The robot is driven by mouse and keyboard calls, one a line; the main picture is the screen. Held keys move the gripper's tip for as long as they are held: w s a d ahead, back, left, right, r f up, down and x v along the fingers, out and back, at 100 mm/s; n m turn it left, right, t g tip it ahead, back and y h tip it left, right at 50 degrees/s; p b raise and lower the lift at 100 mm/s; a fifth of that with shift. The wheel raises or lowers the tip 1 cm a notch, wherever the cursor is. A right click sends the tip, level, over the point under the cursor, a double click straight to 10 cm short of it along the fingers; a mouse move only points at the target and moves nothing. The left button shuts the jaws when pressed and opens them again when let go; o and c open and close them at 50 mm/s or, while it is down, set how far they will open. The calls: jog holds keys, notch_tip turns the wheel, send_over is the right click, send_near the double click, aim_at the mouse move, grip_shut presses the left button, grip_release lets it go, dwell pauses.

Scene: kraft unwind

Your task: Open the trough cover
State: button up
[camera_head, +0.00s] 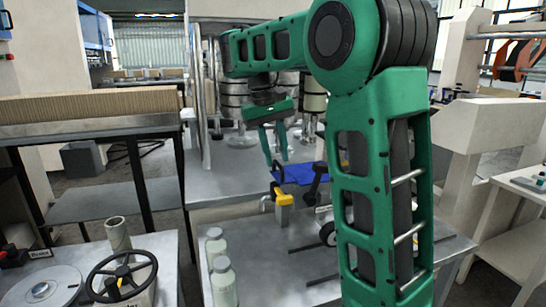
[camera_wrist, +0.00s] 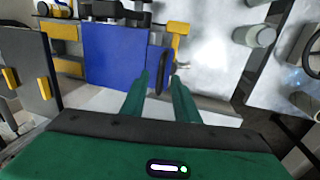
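The trough cover looks to be the flat blue panel (camera_head: 304,174) on the metal bench; it also shows in the wrist view (camera_wrist: 108,58). A slim black handle (camera_wrist: 163,68) stands along its right edge in the wrist view. My gripper (camera_head: 277,160) points down over the blue panel's left end in the head view. In the wrist view its two green fingers (camera_wrist: 161,78) are apart, with the handle in line with the gap between them. I cannot tell whether the fingers reach around the handle. Nothing is held. My arm hides the panel's right part in the head view.
A yellow block with a lever (camera_head: 284,198) stands just in front of the panel; it shows right of the handle in the wrist view (camera_wrist: 179,45). Pale bottles (camera_head: 221,275) stand at the bench's front left. A black handwheel (camera_head: 122,277) is at the lower left.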

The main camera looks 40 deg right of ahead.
jog(key=shift+f, duration=0.2)
grip_shut()
jog(key=shift+s+d, duration=0.2)
jog(key=shift+d, duration=0.6)
grip_release()
jog(key=shift+r, duration=0.1)
